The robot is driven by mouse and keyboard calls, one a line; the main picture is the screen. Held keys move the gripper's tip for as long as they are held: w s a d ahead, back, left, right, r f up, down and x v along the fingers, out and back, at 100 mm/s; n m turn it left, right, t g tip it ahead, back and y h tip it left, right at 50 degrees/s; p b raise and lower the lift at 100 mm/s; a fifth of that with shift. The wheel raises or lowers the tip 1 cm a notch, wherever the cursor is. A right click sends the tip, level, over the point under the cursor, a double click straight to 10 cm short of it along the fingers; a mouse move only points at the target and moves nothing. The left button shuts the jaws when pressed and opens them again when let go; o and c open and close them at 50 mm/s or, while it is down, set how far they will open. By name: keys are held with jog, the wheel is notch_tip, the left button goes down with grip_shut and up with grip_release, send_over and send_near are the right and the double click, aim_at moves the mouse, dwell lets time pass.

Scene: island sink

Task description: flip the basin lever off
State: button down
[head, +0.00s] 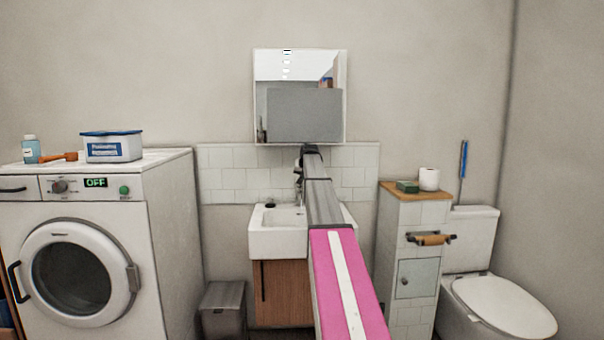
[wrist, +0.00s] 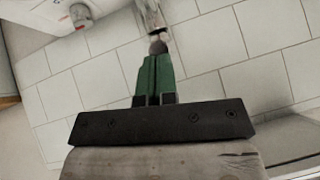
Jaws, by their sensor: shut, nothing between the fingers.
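The basin (head: 275,240) is white and sits on a wooden cabinet against the tiled wall in the head view. Its chrome tap (head: 298,180) stands at the back, partly hidden by my arm. In the wrist view the tap (wrist: 150,14) is at the top centre, with a dark rounded end, perhaps the lever tip (wrist: 158,46), pointing toward me. My gripper (wrist: 157,60) has green fingers, shut together with nothing between them. Their tips are right at that dark end; I cannot tell whether they touch it. In the head view my arm hides the fingers.
A mirror cabinet (head: 300,62) hangs above the basin. A washing machine (head: 168,215) stands left, a narrow tiled cabinet (head: 425,212) and a toilet (head: 500,305) right. A grey bin (head: 222,310) is beside the basin cabinet. White tiles (wrist: 95,78) lie close behind the fingers.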

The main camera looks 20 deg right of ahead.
jog(key=shift+s+a+f, duration=0.1)
jog(key=shift+s+f, duration=0.15)
jog(key=shift+f, duration=0.2)
jog(key=shift+s+f, duration=0.2)
jog(key=shift+f, duration=0.25)
jog(key=v, duration=1)
jog(key=shift+s+f, duration=0.3)
